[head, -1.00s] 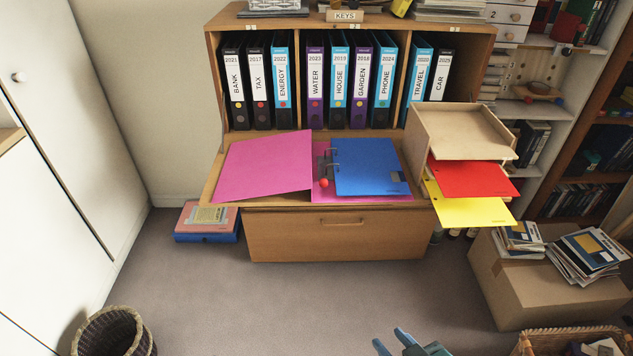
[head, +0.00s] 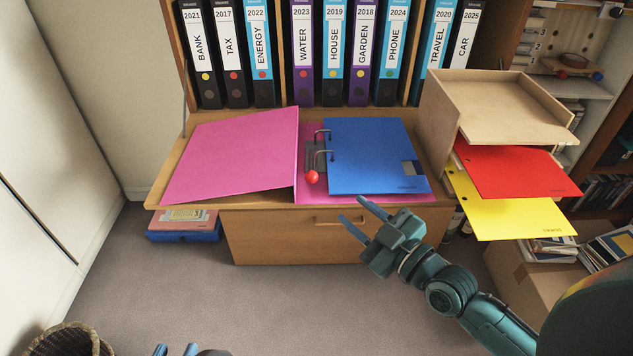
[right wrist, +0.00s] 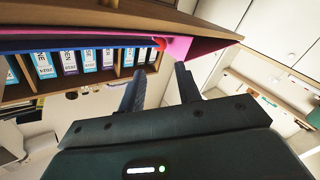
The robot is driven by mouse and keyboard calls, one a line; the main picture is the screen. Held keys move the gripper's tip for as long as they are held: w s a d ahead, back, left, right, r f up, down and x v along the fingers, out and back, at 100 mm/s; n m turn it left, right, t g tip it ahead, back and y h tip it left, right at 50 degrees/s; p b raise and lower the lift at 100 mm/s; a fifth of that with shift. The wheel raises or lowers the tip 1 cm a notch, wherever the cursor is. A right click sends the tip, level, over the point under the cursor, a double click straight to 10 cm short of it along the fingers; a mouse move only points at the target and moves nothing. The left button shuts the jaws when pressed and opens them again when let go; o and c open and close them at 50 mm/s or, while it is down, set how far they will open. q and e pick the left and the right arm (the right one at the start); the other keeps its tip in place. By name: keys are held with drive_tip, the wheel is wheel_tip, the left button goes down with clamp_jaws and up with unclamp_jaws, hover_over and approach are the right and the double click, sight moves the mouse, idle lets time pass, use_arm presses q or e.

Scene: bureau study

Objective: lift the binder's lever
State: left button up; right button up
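The pink binder (head: 240,150) lies open on the bureau's fold-down desk. Its ring mechanism is in the middle, with a lever ending in a red ball (head: 312,177). A blue folder (head: 370,155) lies on the binder's right side, by the rings. My right gripper (head: 352,215) is open and empty in front of the desk edge, to the lower right of the red ball. In the right wrist view the red ball (right wrist: 159,43) shows beyond the two spread fingers. My left gripper (head: 176,350) only just shows at the bottom edge, its two fingertips apart.
A wooden tray (head: 500,105) with a red folder (head: 515,172) and a yellow folder (head: 510,212) stands to the right. Labelled binders (head: 333,55) stand upright behind the desk. A wicker basket (head: 68,340) is on the floor at left. The floor before the bureau is clear.

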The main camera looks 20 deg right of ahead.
sight(316, 181)
drive_tip(key=x, duration=1.1)
drive_tip(key=shift+c, duration=0.3)
clamp_jaws()
